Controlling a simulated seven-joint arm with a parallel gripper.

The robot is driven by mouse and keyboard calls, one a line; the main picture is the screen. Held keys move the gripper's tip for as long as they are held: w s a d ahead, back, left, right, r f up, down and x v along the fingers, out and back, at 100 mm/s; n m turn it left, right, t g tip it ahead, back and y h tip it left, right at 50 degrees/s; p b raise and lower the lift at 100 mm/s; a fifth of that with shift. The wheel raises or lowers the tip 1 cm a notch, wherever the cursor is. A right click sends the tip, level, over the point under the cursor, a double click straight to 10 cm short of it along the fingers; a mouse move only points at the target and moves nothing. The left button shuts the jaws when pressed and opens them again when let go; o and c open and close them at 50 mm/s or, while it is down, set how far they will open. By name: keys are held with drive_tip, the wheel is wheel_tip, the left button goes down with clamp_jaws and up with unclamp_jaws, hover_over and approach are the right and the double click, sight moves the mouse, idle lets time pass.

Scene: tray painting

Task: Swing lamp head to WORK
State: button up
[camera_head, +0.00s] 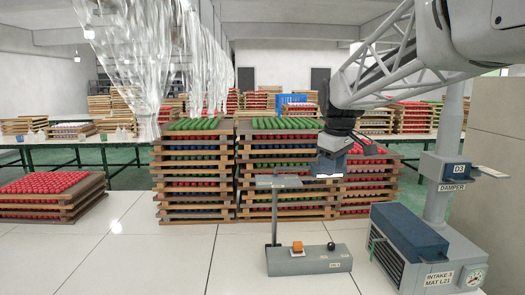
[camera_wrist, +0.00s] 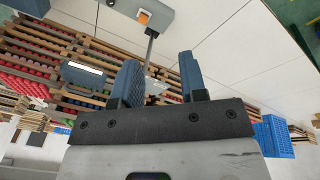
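The desk lamp has a grey base (camera_head: 325,262) with an orange knob (camera_head: 297,246) and a black knob beside it. A thin post (camera_head: 274,220) rises from the base's left end to a flat grey plate (camera_head: 278,181). Right of the plate is a blue-grey piece with a white strip (camera_head: 328,177), likely the lamp head; it also shows in the wrist view (camera_wrist: 82,74). Whether it joins the plate is hidden. My gripper (camera_wrist: 160,78) is open, its two blue fingers apart with nothing gripped. In the head view it hangs close to the white-strip piece; contact is unclear.
A blue intake box (camera_head: 410,235) with a column and a D3 damper sign (camera_head: 458,170) stands at the right. Stacked trays (camera_head: 195,170) of coloured pieces fill the table's back. Clear sheeting (camera_head: 130,50) hangs at upper left. The white tabletop (camera_head: 130,255) is clear at front left.

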drive_tip(key=w+d+n, duration=0.3)
drive_tip(key=w, duration=1)
drive_tip(key=w+d+n, duration=0.3)
drive_tip(key=w+d, duration=0.1)
drive_tip(key=w, duration=0.8)
drive_tip(key=w+d+n, duration=0.4)
drive_tip(key=w, duration=0.9)
drive_tip(key=shift+w+r, duration=0.2)
drive_tip(key=shift+w, duration=0.15)
drive_tip(key=shift+f, duration=0.15)
drive_tip(key=shift+x, duration=3.8)
drive_tip(key=shift+c, duration=0.5)
clamp_jaws()
